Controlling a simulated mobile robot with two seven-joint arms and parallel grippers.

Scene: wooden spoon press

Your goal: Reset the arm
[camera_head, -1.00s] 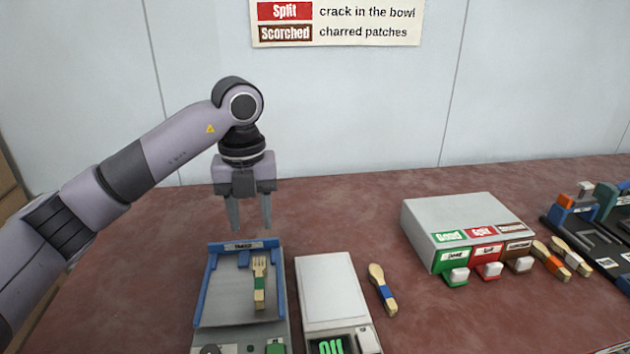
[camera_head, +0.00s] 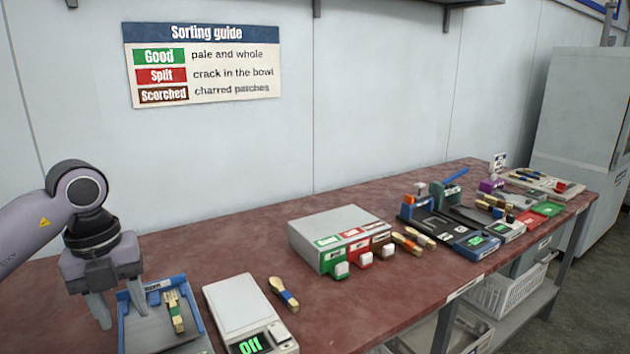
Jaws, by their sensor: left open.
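My left gripper (camera_head: 98,306) hangs at the lower left with its fingers pointing down and apart, nothing between them. It is above or just beside the blue-edged tray (camera_head: 133,337). A wooden fork with a green band (camera_head: 173,309) lies in that tray. My right gripper is not in view.
A white scale (camera_head: 234,306) reading "Off" stands right of the tray, with a blue-banded wooden spoon (camera_head: 285,292) beside it. A grey sorting box (camera_head: 337,230) has green, red and brown labels. Presses and trays (camera_head: 440,215) fill the right. A sorting guide (camera_head: 203,65) hangs on the wall.

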